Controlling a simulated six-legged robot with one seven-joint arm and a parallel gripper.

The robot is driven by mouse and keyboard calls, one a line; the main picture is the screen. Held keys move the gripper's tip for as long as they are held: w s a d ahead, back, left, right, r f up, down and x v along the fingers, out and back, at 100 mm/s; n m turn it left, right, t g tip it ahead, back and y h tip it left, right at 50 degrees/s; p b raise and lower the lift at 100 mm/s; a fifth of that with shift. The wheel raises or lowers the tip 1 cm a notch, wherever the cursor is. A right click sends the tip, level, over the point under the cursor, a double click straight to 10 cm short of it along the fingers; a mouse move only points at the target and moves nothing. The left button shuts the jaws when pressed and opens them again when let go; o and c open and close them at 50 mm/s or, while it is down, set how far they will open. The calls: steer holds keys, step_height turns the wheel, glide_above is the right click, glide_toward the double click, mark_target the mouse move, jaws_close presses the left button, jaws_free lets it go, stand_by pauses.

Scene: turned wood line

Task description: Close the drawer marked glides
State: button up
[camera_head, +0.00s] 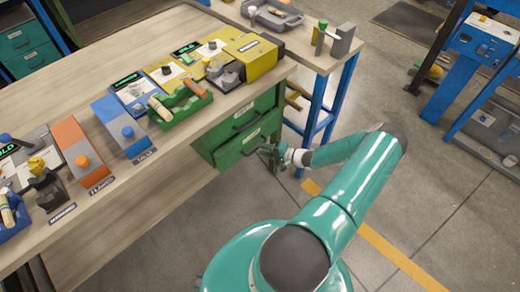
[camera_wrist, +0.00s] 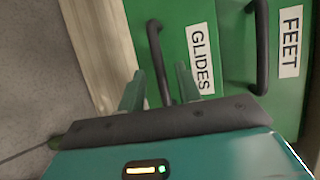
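The drawer marked GLIDES (camera_wrist: 180,22) has a green front, a white label and a dark bar handle (camera_wrist: 155,50). In the head view it is the lower green drawer (camera_head: 232,154) under the bench, and its front appears to stand out a little from the one above. My gripper (camera_wrist: 160,72) is at this drawer, with its two fingers apart, one on each side of the handle. I cannot tell whether either finger touches the handle. In the head view my gripper (camera_head: 268,150) is small and close to the drawer front.
The drawer marked FEET (camera_wrist: 284,75) is beside it in the wrist view, with its own dark handle. The wooden bench (camera_head: 190,150) carries coloured boxes and trays. A blue-legged table (camera_head: 318,100) stands just behind my arm. Floor at the lower right is clear.

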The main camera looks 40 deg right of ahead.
mark_target(252, 144)
steer(key=shift+x, duration=0.85)
jaws_close()
steer(key=shift+w+a, duration=0.1)
steer(key=shift+w, duration=1.9)
jaws_free()
steer(key=shift+w, duration=0.1)
steer(key=shift+s, duration=0.2)
steer(key=v, duration=1.3)
steer(key=shift+s+r, duration=0.15)
steer(key=shift+s, duration=0.15)
